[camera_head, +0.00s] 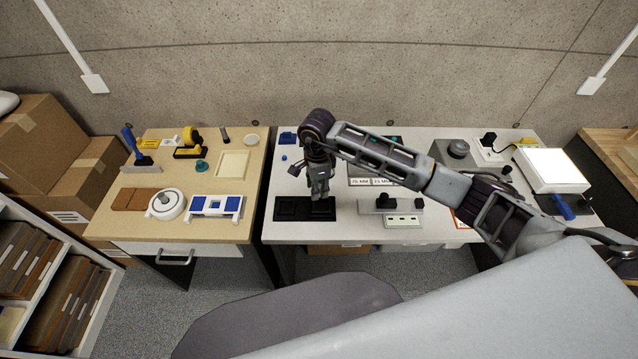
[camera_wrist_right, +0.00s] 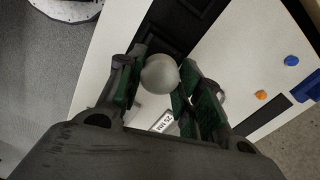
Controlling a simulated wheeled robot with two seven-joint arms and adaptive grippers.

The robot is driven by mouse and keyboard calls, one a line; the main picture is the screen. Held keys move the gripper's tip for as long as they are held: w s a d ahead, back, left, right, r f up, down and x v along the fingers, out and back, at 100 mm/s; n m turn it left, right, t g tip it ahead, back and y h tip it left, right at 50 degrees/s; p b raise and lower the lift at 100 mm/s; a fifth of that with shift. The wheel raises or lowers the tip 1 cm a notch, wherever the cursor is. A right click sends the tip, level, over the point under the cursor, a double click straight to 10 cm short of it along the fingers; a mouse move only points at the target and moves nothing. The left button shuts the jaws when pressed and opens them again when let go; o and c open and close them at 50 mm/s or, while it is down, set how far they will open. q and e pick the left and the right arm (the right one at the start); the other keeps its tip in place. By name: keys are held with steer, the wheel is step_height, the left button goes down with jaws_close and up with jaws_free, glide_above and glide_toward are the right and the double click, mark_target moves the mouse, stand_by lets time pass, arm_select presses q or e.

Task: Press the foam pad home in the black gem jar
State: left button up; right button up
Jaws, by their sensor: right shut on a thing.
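My right gripper (camera_head: 319,192) is over the right part of a black tray (camera_head: 289,209) with square recesses, near the front left of the white table. In the wrist view the right gripper (camera_wrist_right: 163,66) is shut on a smooth grey round knob (camera_wrist_right: 160,74) between its green-lined fingers. What lies under the knob is hidden. The black tray also shows beyond the fingers in the wrist view (camera_wrist_right: 185,17). I cannot make out the foam pad, or tell which recess or part is the black gem jar. My left gripper is not in view.
Size labels (camera_head: 372,182) and a grey stand with black parts (camera_head: 402,219) are right of the gripper, under or near my forearm. A blue block (camera_head: 288,138) is behind. A wooden table (camera_head: 225,222) with tools stands left, across a narrow gap. The white tabletop left of the tray is clear.

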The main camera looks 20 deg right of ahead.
steer(key=shift+s+d, duration=0.15)
steer(key=shift+d, duration=0.5)
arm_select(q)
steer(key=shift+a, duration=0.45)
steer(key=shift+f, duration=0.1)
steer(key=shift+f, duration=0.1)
